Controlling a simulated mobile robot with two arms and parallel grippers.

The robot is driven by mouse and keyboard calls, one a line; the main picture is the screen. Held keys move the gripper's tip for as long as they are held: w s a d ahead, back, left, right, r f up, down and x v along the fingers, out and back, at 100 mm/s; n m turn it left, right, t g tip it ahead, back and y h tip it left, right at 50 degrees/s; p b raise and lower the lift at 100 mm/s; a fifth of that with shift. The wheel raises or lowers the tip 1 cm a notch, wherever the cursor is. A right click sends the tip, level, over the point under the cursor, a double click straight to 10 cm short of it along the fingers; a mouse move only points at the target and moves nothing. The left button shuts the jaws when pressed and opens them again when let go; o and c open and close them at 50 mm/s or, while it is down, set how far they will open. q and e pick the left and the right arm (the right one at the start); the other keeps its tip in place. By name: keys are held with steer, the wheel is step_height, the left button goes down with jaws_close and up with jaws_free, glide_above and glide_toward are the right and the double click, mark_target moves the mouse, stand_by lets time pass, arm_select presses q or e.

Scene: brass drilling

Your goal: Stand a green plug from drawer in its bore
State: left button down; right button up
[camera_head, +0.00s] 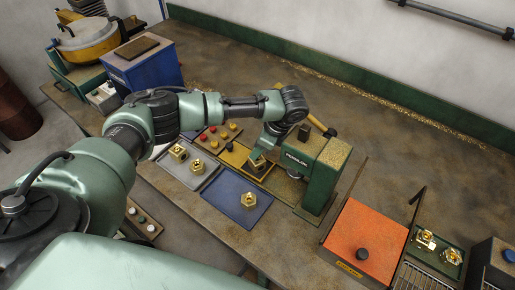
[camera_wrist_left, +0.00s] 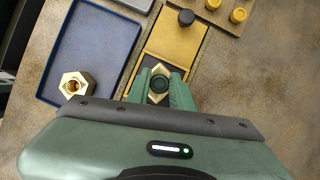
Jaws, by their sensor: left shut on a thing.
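My left gripper (camera_head: 261,153) reaches down beside the green drill press. In the left wrist view its fingers (camera_wrist_left: 160,88) are shut on a dark green round plug (camera_wrist_left: 159,84), seen end-on. A brass fitting (camera_wrist_left: 154,98) lies directly below the plug, on the dark part of a yellow fixture (camera_wrist_left: 178,36). The fingers and plug cover the fitting's bore, so I cannot tell whether the plug is in it. An open drawer (camera_head: 143,222) with several round plugs shows at the lower left of the head view. My right gripper is not in view.
A blue tray (camera_head: 225,205) holds a brass hex fitting (camera_head: 249,200). A grey tray (camera_head: 190,175) holds more fittings. A board of red and yellow plugs (camera_head: 212,138) lies behind. The drill press (camera_head: 318,170) stands close right of my gripper, an orange plate (camera_head: 362,238) beyond.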

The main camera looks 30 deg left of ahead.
arm_select(q)
steer(key=shift+p, duration=0.35)
stand_by(0.4)
steer(key=shift+f, duration=0.15)
stand_by(0.5)
steer(key=shift+f+p, duration=0.4)
steer(key=shift+p, duration=0.15)
stand_by(0.8)
steer(key=c, duration=1.2)
jaws_free()
steer(key=shift+o, duration=0.5)
steer(key=o, duration=0.4)
